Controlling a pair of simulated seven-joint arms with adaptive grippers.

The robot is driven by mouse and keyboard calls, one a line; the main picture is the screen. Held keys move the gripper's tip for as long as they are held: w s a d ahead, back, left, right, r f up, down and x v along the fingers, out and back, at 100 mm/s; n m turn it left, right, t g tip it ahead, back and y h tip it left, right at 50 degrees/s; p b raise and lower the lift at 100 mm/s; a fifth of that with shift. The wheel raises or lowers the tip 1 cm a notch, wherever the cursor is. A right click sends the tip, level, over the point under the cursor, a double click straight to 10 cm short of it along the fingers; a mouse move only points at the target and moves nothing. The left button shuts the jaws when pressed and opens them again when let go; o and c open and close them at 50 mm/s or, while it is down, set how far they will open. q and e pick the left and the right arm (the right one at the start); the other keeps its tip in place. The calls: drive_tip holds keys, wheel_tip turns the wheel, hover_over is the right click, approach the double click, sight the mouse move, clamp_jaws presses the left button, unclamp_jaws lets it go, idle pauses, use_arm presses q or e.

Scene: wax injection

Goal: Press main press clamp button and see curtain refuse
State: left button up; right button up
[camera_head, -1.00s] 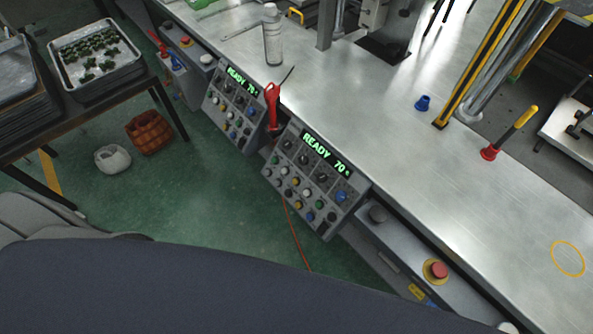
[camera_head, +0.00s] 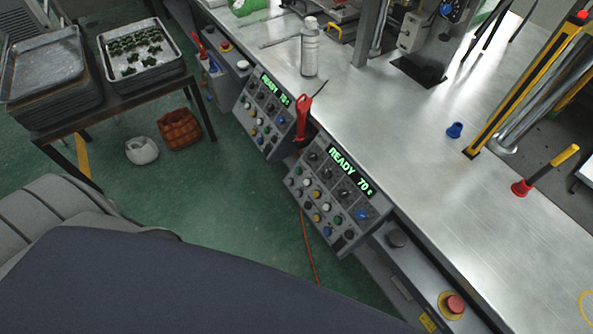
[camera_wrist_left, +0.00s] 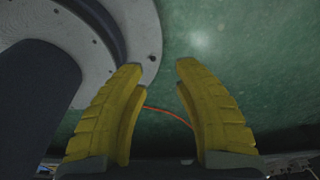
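The main press control panel (camera_head: 335,195), reading READY 70 in green, hangs on the front edge of the steel bench, with several knobs and coloured buttons. A second panel (camera_head: 263,117) with a similar green display is to its left. I cannot tell which button is the clamp button. The yellow-and-black upright (camera_head: 522,82) at the right may be the light curtain post. My left gripper (camera_wrist_left: 159,75) is open and empty in the left wrist view, above the green floor. Neither gripper shows in the head view, and the right one is not seen at all.
The steel bench (camera_head: 420,155) holds a spray bottle (camera_head: 310,48), a blue fitting (camera_head: 454,130) and a red-based yellow-handled tool (camera_head: 545,172). A red emergency button (camera_head: 454,304) sits on the front rail. A red-handled tool (camera_head: 303,118) hangs between the panels. Trays (camera_head: 140,45) stand at left.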

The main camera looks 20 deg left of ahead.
use_arm(q)
clamp_jaws()
idle(0.3)
drive_tip(key=shift+a, duration=0.1)
idle(0.8)
